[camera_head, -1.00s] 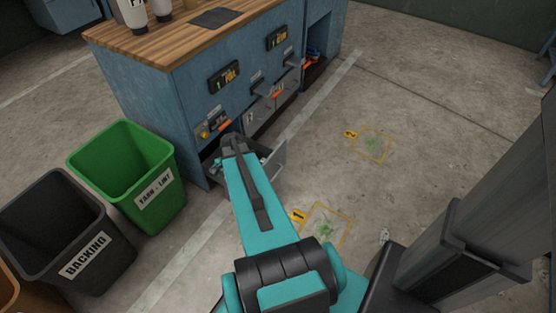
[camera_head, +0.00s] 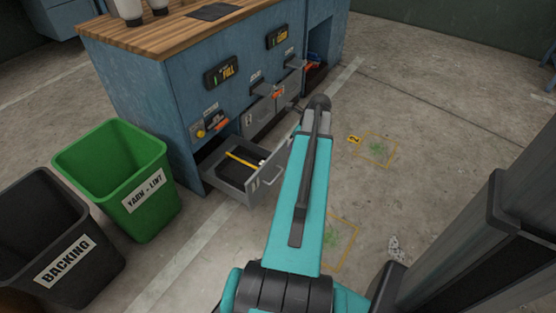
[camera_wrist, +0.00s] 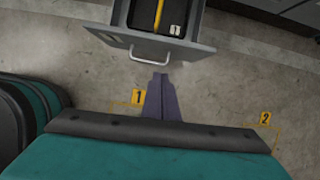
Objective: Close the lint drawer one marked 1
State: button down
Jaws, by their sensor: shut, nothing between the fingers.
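The lint drawer marked 1 (camera_head: 238,184) is pulled out from the lower part of the blue cabinet. It has a grey front with a bar handle, and a yellow stick-like item lies on its dark floor. In the wrist view the drawer (camera_wrist: 197,48) is at the top, with its handle (camera_wrist: 149,57) facing my gripper and a small "1" label inside. My gripper (camera_wrist: 160,77) is shut and empty, just in front of the handle with a small gap in the picture. In the head view my own arm hides the gripper.
The blue cabinet (camera_head: 180,100) has a wooden top and other drawers along its front. A green yarn-lint bin (camera_head: 118,175) and a black backing bin (camera_head: 50,235) stand to its left. Yellow floor marker 2 (camera_head: 354,140) and marker 1 (camera_wrist: 138,97) lie on open concrete.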

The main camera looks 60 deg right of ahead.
jog(key=shift+s+d+r+m, duration=0.2)
jog(key=shift+s+d+m, duration=0.1)
jog(key=shift+s+d, duration=0.2)
jog(key=shift+w+f, duration=0.1)
jog(key=shift+f, duration=0.05)
jog(key=b, duration=0.5)
send_near(279, 153)
jog(key=a+f, duration=0.2)
jog(key=f, duration=0.1)
jog(key=a+f, duration=0.2)
jog(key=shift+s, duration=0.25)
jog(key=shift+w+r+b, duration=0.2)
jog(key=shift+w+b, duration=0.1)
jog(key=shift+w, duration=0.55)
